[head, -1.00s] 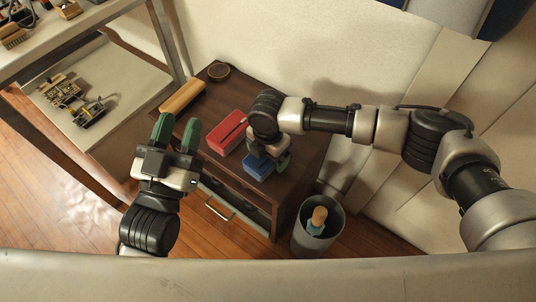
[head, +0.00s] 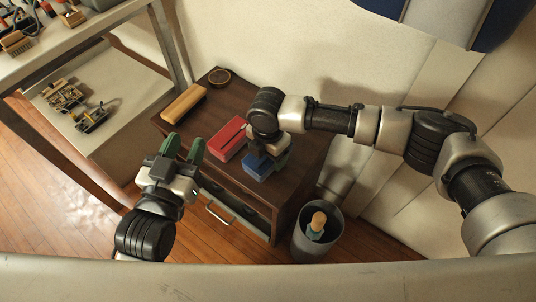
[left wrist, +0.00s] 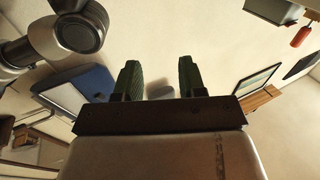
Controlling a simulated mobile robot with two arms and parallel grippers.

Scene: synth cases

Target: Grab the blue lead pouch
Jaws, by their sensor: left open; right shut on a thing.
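The blue lead pouch (head: 257,167) is on the front right part of the dark wooden cabinet top, beside a red pouch (head: 229,138). My right gripper (head: 272,160) comes down over it from above and is shut on it; the wrist and fingers hide part of the pouch. I cannot tell whether it is clear of the top. My left gripper (head: 185,148) is open and empty near the cabinet's front left edge. Its two green fingers (left wrist: 159,78) show apart in the left wrist view with nothing between them.
A tan block-like object (head: 184,103) and a small round dish (head: 220,77) sit further back on the cabinet (head: 205,125). A bin (head: 300,243) with a bottle inside stands at the front right.

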